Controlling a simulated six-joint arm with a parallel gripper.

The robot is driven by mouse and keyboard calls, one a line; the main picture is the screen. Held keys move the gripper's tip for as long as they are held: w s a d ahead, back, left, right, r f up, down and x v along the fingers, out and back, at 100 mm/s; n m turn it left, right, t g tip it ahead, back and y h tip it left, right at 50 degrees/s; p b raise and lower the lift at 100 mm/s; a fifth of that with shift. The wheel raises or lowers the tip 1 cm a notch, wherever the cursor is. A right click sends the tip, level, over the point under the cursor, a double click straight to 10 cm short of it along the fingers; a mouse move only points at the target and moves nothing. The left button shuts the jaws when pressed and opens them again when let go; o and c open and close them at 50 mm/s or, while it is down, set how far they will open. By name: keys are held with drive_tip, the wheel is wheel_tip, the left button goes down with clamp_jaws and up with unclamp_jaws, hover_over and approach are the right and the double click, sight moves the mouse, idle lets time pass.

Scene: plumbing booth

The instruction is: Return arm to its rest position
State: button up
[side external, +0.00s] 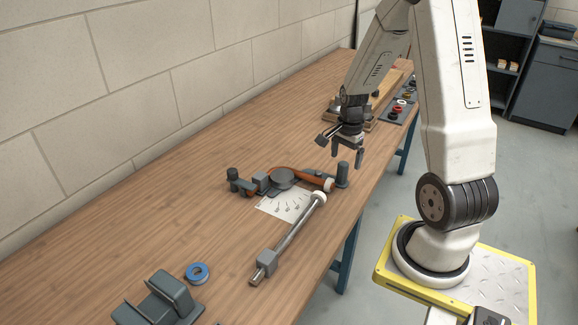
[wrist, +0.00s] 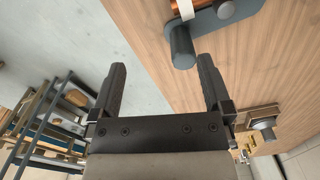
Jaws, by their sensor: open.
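My gripper (side external: 347,158) points down above the bench, past the right end of the pipe fixture. Its two fingers are apart with nothing between them; in the wrist view the open gripper (wrist: 162,88) has bare floor and the bench edge beyond it. The wooden bench (side external: 150,210) runs along the wall. On it a dark fixture (side external: 343,175) holds a copper-coloured pipe (side external: 305,175) with a white piece at its right end. The fixture's dark post shows near the fingers in the wrist view (wrist: 182,48).
A long metal bar tool (side external: 290,237) lies in front of the fixture beside a printed sheet (side external: 283,204). A blue tape roll (side external: 198,273) and a grey holder (side external: 160,300) are at the near end. A tray of coloured rings (side external: 399,104) is at the far end. The bench's middle left is clear.

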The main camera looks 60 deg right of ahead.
drive_tip(key=w+a+r+n+t, duration=0.1)
drive_tip(key=a+r+n, duration=0.1)
drive_tip(key=a+n, duration=1)
drive_tip(key=w+a+r+n+t, duration=0.1)
drive_tip(key=a+r+n+t, duration=0.15)
drive_tip(key=a+n, duration=0.9)
drive_tip(key=d+f+m+g, duration=0.1)
drive_tip(key=d+m, duration=0.6)
drive_tip(key=d, duration=0.2)
drive_tip(key=d+f+m+g, duration=0.1)
drive_tip(key=d+m, duration=0.5)
drive_tip(key=d, duration=0.3)
drive_tip(key=d+f+m+g, duration=0.1)
drive_tip(key=d+m, duration=0.6)
drive_tip(key=d, duration=0.2)
drive_tip(key=shift+s+d+f+m+g, duration=0.1)
drive_tip(key=shift+d+f+m+g, duration=0.15)
drive_tip(key=shift+d+m, duration=0.1)
drive_tip(key=shift+f, duration=0.2)
